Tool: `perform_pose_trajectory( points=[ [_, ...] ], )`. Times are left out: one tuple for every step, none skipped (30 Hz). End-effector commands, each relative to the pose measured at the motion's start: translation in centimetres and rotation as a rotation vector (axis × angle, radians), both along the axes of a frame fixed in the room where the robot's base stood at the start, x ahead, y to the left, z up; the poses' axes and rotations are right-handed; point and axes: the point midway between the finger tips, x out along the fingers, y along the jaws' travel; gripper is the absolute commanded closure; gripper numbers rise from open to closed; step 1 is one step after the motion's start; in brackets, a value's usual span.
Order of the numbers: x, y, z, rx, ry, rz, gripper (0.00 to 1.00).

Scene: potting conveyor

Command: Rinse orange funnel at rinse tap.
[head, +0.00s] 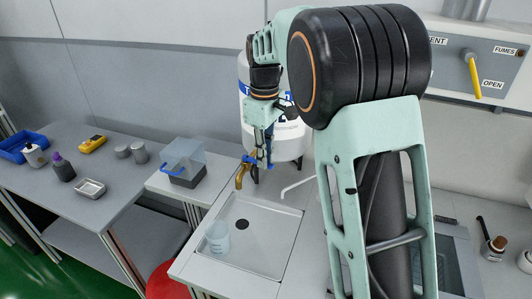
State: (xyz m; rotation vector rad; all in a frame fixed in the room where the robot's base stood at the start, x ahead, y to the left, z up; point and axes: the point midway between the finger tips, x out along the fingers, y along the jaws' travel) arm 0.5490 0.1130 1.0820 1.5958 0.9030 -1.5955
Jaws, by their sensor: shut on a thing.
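My gripper (261,163) is in the head view, above the back edge of the sink (262,262) and in front of a white tank. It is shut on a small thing. An orange-brown piece (241,178) shows just left of the fingertips and looks like the orange funnel, seen small and partly covered. A thin white bent spout (297,185), which looks like the rinse tap, reaches over the sink's back right, apart from the piece and to its right. The fingertip contact is too small to make out.
A clear beaker (217,236) stands in the sink's left part. A clear lidded box (184,160) with a blue handle sits on the counter to the left. The grey table (90,222) farther left bears bottles, metal cups and a blue tray (22,148). A red round thing (163,281) is below.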

Motion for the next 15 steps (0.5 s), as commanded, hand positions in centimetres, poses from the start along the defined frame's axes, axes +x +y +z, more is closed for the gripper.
perform_pose_trajectory(
  points=[
    [-0.19, 0.09, 0.25, 0.001, -0.001, -0.035, 1.00],
    [-0.30, 0.16, 0.23, 0.000, 0.000, -0.055, 1.00],
    [-0.43, 0.25, 0.19, 0.000, 0.000, -0.079, 1.00],
    [-0.51, 0.30, 0.17, 0.000, 0.000, -0.095, 1.00],
    [-0.55, 0.35, 0.15, 0.000, 0.000, -0.110, 1.00],
    [-0.60, 0.40, 0.14, -0.001, -0.001, -0.124, 1.00],
    [-0.63, 0.43, 0.12, 0.000, -0.001, -0.134, 1.00],
    [-0.66, 0.44, 0.11, 0.000, -0.001, -0.140, 1.00],
    [-0.67, 0.46, 0.09, 0.000, -0.001, -0.145, 1.00],
    [-0.68, 0.47, 0.07, 0.000, -0.001, -0.148, 1.00],
    [-0.68, 0.47, 0.06, 0.000, -0.001, -0.149, 1.00],
    [-0.68, 0.47, 0.06, 0.000, -0.001, -0.149, 1.00],
    [-0.68, 0.47, 0.06, 0.000, -0.001, -0.149, 1.00],
    [-0.68, 0.47, 0.05, 0.000, -0.001, -0.149, 1.00],
    [-0.68, 0.47, 0.05, 0.000, -0.001, -0.148, 1.00]
  ],
)
